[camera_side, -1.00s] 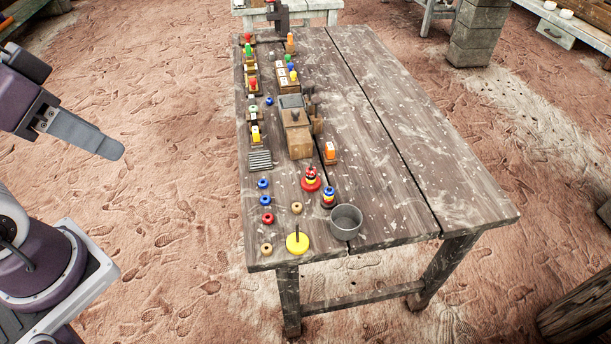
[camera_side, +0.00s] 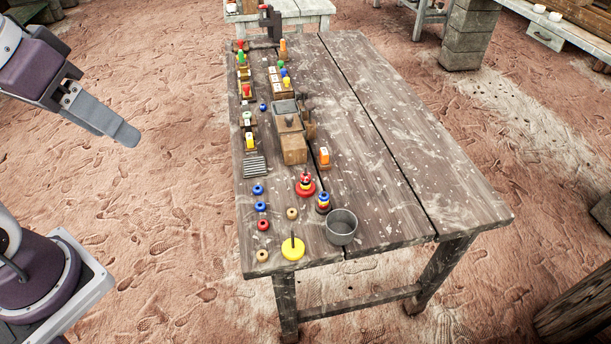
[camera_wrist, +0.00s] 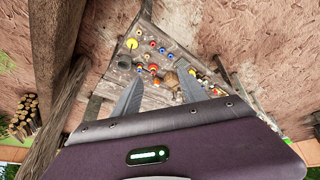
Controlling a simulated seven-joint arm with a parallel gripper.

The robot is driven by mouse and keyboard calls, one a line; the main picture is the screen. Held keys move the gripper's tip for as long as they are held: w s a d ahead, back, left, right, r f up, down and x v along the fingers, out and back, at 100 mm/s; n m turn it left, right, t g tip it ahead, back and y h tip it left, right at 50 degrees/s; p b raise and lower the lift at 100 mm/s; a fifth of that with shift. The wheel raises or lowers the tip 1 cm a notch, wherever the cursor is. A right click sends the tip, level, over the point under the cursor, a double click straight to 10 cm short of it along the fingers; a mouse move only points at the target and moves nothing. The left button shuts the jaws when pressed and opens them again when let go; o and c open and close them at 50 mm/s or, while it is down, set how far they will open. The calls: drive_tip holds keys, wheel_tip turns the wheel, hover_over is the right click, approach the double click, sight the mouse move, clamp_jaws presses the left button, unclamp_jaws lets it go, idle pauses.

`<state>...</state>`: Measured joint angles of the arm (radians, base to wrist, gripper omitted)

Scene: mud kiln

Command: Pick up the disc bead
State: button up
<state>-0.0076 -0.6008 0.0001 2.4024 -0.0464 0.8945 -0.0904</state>
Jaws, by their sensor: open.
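Several small ring-shaped beads lie loose on the near left of the wooden table. They are an upper blue bead (camera_side: 258,190), a lower blue bead (camera_side: 261,207), a red bead (camera_side: 263,225), a tan bead (camera_side: 292,213) and another tan bead (camera_side: 262,256). I cannot tell which one is the disc bead. My gripper is at the left in the side view (camera_side: 128,135), in the air off the table's left side, well apart from the beads. In the wrist view, its two fingers are spread and empty (camera_wrist: 160,78), with the table beyond them.
A yellow disc with an upright peg (camera_side: 292,249), a grey metal cup (camera_side: 341,228) and two stacks of coloured rings (camera_side: 305,185) stand near the beads. A wooden box (camera_side: 292,148) and several small blocks with coloured tops stand farther back. The table's right half (camera_side: 400,150) is clear.

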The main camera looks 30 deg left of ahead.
drive_tip(key=w+d+n+g+h, duration=0.15)
drive_tip(key=w+n, duration=0.25)
drive_tip(key=w, duration=0.8)
drive_tip(key=n+g+h, duration=0.3)
drive_tip(key=n, duration=0.9)
hover_over(304, 173)
drive_tip(key=a, duration=0.4)
wheel_tip(304, 173, down, 27)
drive_tip(key=shift+n, duration=0.3)
drive_tip(key=x, duration=0.7)
drive_tip(key=shift+s+d, duration=0.25)
drive_tip(key=shift+s, duration=0.1)
clamp_jaws()
